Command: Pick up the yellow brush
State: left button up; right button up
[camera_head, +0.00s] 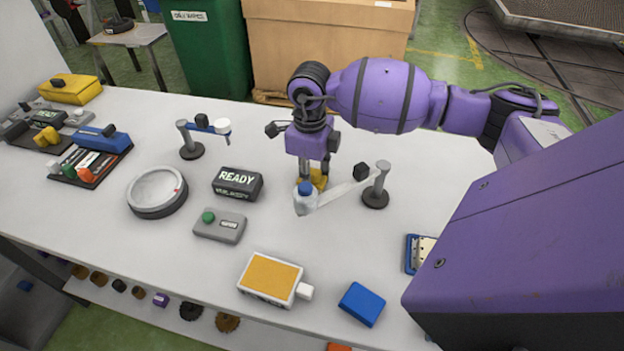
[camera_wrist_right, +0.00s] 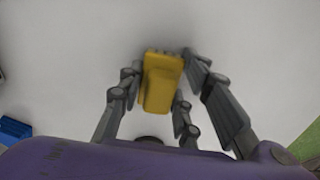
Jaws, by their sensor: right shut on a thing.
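The yellow brush (camera_wrist_right: 160,82) is between the fingers of my right gripper (camera_wrist_right: 165,95) in the right wrist view, and the gripper is shut on it. In the head view my right gripper (camera_head: 314,172) points down at the white table, with part of the yellow brush (camera_head: 319,179) showing at its fingertips. The brush is at or close to the tabletop; I cannot tell if it touches. My left gripper is not in view.
A dark post with a pale arm (camera_head: 376,186) stands just right of my gripper. A black READY box (camera_head: 237,183), a round dish (camera_head: 157,191) and a grey button box (camera_head: 219,226) are to the left. A blue block (camera_head: 362,304) lies near the front edge.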

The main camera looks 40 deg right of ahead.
jog(key=shift+c, duration=0.8)
notch_tip(320, 180, up, 10)
jog(key=shift+b, duration=0.35)
